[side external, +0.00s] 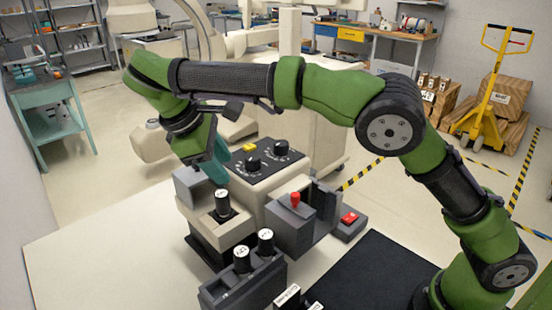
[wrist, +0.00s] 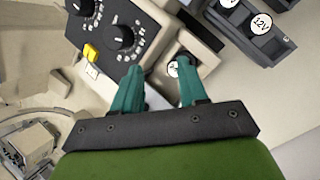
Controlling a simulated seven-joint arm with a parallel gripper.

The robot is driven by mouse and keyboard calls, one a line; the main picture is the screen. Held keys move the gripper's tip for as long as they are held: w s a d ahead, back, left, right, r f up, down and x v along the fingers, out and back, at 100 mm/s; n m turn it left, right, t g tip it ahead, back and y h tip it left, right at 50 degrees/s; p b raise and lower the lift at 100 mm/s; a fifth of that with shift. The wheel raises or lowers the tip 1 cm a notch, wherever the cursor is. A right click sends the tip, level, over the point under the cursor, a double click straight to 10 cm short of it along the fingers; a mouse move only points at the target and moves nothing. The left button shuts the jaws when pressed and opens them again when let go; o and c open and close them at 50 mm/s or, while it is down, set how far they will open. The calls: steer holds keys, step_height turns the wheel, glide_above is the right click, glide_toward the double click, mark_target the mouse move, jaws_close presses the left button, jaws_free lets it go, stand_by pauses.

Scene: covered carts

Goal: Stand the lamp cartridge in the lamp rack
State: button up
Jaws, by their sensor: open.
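A black lamp cartridge with a white top (side external: 222,204) stands upright in a beige socket block at the front of the console. In the wrist view its white cap (wrist: 172,69) shows beside and partly behind my right-hand fingertip. My gripper (side external: 216,172) is above and just behind this cartridge, tilted, with teal fingers. In the wrist view my gripper (wrist: 160,68) is open, with nothing held between the fingers. The dark grey lamp rack (side external: 236,292) stands in front, holding two similar cartridges (side external: 242,259) (side external: 265,241). In the wrist view one is marked 12V (wrist: 262,23).
The console has black dials (side external: 253,164) and a yellow button (side external: 250,147) close to my gripper. A grey box with a red knob (side external: 295,199) and a red-button box (side external: 349,218) stand right of the socket. The table's left part (side external: 100,255) is clear.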

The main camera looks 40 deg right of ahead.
mark_target(221, 194)
step_height(221, 194, up, 7)
steer(key=m+y, duration=0.4)
steer(key=y, duration=0.1)
steer(key=f, duration=1.1)
steer(key=shift+w+a+f, duration=0.2)
steer(key=shift+w+f, duration=0.05)
steer(key=shift+w, duration=0.1)
steer(key=shift+d+f, duration=0.2)
steer(key=shift+f, duration=2.4)
